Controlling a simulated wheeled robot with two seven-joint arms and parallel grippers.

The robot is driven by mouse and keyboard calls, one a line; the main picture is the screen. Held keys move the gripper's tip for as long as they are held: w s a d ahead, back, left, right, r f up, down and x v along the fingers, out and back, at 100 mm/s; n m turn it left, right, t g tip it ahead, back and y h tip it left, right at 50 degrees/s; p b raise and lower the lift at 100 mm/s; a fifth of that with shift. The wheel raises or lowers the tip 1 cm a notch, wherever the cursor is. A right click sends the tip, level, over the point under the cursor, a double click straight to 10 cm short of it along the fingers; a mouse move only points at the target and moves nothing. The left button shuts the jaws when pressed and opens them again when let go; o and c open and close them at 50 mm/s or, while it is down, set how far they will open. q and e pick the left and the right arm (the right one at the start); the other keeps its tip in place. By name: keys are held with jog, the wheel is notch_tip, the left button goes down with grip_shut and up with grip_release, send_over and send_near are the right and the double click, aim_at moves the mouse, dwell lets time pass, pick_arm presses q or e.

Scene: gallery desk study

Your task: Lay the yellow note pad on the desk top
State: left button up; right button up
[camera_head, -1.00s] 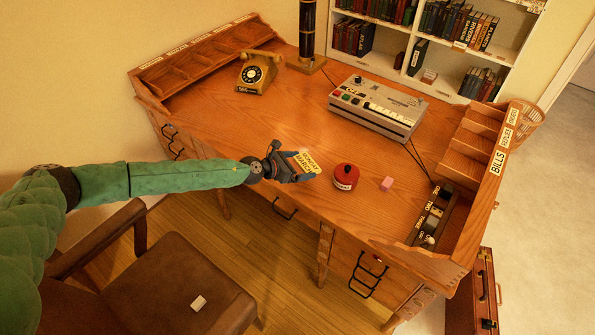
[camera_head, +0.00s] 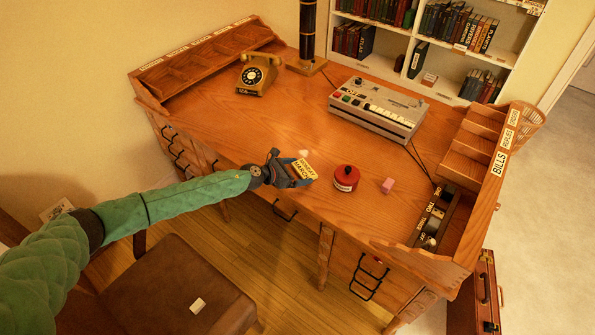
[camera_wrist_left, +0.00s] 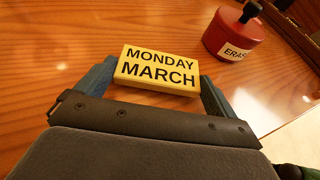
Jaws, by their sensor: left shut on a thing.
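The yellow note pad (camera_head: 303,170) reads "MONDAY MARCH" in the left wrist view (camera_wrist_left: 158,70). My left gripper (camera_head: 295,172) is shut on it, with one blue finger at each end of the pad, as the left wrist view (camera_wrist_left: 157,80) shows. The pad is near the front edge of the wooden desk top (camera_head: 250,125), to the left of the red pot. I cannot tell whether the pad touches the desk top or is just above it. My right gripper is not in view.
A red pot (camera_head: 346,178) labelled "ERAS..." and a pink block (camera_head: 388,185) stand right of the pad. A telephone (camera_head: 257,75) and a grey keyed machine (camera_head: 377,108) stand further back. A brown chair (camera_head: 180,290) is in front. The desk's middle is clear.

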pick_arm(q)
jog(key=shift+f, duration=0.15)
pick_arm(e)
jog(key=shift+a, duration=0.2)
pick_arm(q)
jog(key=o, duration=0.6)
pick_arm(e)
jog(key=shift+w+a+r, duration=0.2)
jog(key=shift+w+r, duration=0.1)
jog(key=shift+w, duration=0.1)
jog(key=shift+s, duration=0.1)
